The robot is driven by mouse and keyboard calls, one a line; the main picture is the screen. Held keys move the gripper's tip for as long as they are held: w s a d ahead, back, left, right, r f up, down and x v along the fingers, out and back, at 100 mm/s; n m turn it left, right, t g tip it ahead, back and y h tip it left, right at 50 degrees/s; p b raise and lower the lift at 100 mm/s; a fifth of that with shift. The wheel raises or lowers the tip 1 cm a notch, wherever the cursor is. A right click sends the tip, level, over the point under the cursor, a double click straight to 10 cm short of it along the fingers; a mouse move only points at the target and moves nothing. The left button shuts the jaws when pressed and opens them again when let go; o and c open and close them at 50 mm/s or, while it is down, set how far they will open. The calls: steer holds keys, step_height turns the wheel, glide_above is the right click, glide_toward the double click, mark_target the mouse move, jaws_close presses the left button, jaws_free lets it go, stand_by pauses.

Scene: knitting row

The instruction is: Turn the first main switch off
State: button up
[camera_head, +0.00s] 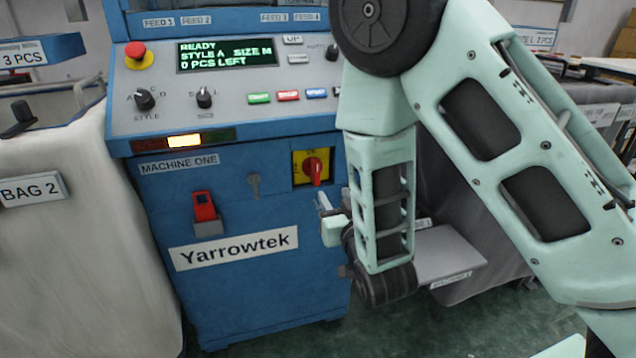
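The main switch (313,167) is a red rotary handle on a yellow plate, on the front of the blue machine (240,290) labelled MACHINE ONE. Its handle looks about upright, tilted slightly; its position lettering is too small to read. My gripper (324,205) is just below and slightly right of the switch, close to the machine's front. I see only a small grey and pale-green part of it beside my forearm. The fingertips are too small and partly hidden, so I cannot tell whether they touch anything or how far they are apart.
The panel above has a red stop button (135,50), dark knobs (145,98) and a lit display (227,53) reading READY, 0 PCS LEFT. A red piece (204,206) sits in a grey holder left of the switch. A grey tray (450,252) lies right of my arm. A bag (60,240) stands left.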

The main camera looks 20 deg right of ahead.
mark_target(317, 168)
steer(key=w+b, duration=0.4)
steer(key=w, duration=0.9)
steer(key=shift+d, duration=0.1)
jaws_close()
